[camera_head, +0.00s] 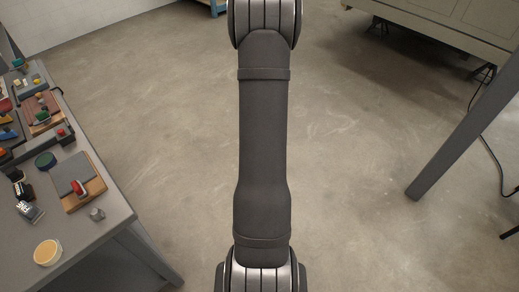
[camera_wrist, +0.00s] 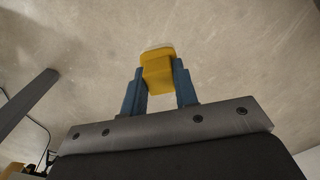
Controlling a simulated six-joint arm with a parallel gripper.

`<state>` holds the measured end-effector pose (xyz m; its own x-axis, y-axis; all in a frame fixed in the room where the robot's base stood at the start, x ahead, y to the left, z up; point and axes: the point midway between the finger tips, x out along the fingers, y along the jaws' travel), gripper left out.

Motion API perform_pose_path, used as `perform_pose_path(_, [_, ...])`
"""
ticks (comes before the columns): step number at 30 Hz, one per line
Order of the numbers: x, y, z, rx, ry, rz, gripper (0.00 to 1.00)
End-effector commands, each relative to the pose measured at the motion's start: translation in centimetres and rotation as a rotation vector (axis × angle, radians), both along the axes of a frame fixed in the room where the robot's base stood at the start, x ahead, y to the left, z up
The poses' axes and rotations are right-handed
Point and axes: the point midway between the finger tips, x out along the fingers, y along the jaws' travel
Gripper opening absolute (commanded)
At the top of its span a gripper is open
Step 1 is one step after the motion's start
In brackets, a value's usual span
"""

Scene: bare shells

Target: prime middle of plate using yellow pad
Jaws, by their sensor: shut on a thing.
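In the wrist view my gripper (camera_wrist: 159,75) has two blue fingers, shut on a yellow pad (camera_wrist: 157,79). The pad is a small block with a paler far edge. It is held clear of anything visible, with grey mottled concrete behind it. In the head view my gripper and the pad are out of sight; only my arm shows, down the middle. I cannot tell for sure which thing is the plate. A flat grey slab (camera_head: 71,174) on a wooden board lies on the bench at the left.
The grey bench (camera_head: 108,224) at the left carries a round yellow-topped tin (camera_head: 47,252), a small metal cup (camera_head: 97,214), a dark green round thing (camera_head: 45,160) and several tools and blocks. A grey post (camera_head: 462,137) slants at the right. Open concrete floor lies between.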

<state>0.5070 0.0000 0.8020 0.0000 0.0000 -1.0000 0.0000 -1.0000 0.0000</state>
Motion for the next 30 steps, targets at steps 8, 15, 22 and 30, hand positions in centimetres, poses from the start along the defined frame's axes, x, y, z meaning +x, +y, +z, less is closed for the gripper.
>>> perform_pose_path(8, [1.8, 0.3, 2.5, 0.0, -0.006, -0.038, 0.09])
perform_pose_path(15, [6.0, 3.3, 10.9, 0.001, -0.011, -0.121, 0.09])
perform_pose_path(22, [6.1, 12.1, 16.1, 0.001, -0.003, -0.009, 0.09])
perform_pose_path(30, [2.3, 23.6, 17.4, 0.001, -0.002, 0.251, 0.09])
